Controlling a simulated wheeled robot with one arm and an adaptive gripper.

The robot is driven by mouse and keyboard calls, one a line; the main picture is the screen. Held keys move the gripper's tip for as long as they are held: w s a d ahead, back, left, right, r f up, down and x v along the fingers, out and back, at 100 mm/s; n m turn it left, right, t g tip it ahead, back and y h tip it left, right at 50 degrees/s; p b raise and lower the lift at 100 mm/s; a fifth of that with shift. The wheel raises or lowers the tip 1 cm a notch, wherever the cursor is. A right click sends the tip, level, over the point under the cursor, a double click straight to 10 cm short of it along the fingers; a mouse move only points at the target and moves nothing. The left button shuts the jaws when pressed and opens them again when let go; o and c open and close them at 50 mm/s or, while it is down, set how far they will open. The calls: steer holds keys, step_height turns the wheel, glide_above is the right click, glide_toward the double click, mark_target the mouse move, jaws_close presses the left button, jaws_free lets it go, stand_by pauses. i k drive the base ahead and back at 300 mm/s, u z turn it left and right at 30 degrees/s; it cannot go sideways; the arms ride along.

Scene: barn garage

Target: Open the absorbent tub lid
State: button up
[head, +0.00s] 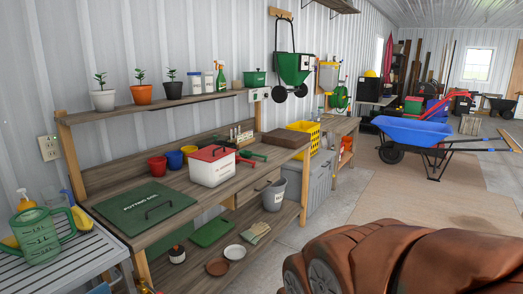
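A white tub (212,170) with a red lid (210,153) and a handle stands on the potting bench, near its middle. Its front has small print that I cannot read, so I cannot tell whether it is the absorbent tub. The red lid looks shut. A grey bucket (273,195) with a label stands on the lower shelf; its print is also unreadable. My gripper is not in view.
A green "potting soil" lid (146,207) with a black handle is on the bench (100,195). Red, blue and yellow pots (174,160) stand behind the tub. A grey cabinet (318,185) and a blue wheelbarrow (412,131) are further right. Floor (385,190) between is clear.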

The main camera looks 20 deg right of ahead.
mark_target(211, 153)
steer(key=z, duration=0.55)
steer(key=i, duration=1.45)
steer(key=u, duration=0.65)
steer(key=i, duration=0.65)
steer(key=u, duration=0.6)
